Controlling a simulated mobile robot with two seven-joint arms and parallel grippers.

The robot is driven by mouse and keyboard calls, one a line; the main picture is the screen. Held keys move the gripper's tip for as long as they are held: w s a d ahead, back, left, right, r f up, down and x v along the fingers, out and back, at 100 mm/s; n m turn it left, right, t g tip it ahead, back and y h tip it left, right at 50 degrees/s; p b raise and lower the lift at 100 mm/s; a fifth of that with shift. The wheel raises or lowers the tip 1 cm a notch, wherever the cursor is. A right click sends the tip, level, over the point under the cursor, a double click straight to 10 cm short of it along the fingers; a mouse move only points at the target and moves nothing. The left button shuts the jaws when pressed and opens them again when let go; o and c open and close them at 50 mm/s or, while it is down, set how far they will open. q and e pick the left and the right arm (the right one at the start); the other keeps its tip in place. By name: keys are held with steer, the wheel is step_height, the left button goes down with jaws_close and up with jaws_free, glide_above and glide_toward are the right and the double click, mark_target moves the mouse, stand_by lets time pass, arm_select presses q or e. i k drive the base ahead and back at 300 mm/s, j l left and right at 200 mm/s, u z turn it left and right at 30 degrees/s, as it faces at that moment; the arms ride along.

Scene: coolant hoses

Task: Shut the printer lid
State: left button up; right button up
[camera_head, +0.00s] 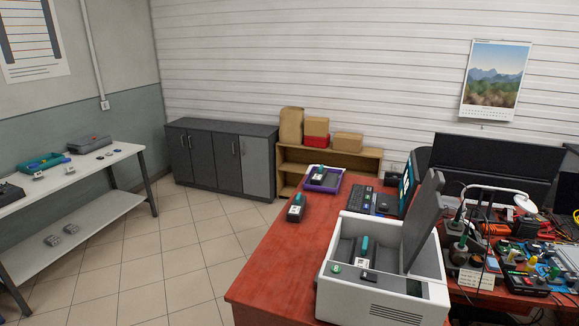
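The white printer (350,296) stands on the red desk (262,278) at the lower right. Its dark grey lid (424,222) is raised, standing nearly upright and leaning a little to the right from the right side of the body. The inside is open to view, with a small device with a teal part (363,252) in the grey bay. A green button shows on the printer's front left rim. Neither of my grippers is in view.
A cluttered bench (490,297) with tools and wires lies right of the lid. The tiled floor at left is clear.

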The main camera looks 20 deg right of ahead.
mark_target(425, 212)
steer(key=z, duration=1.75)
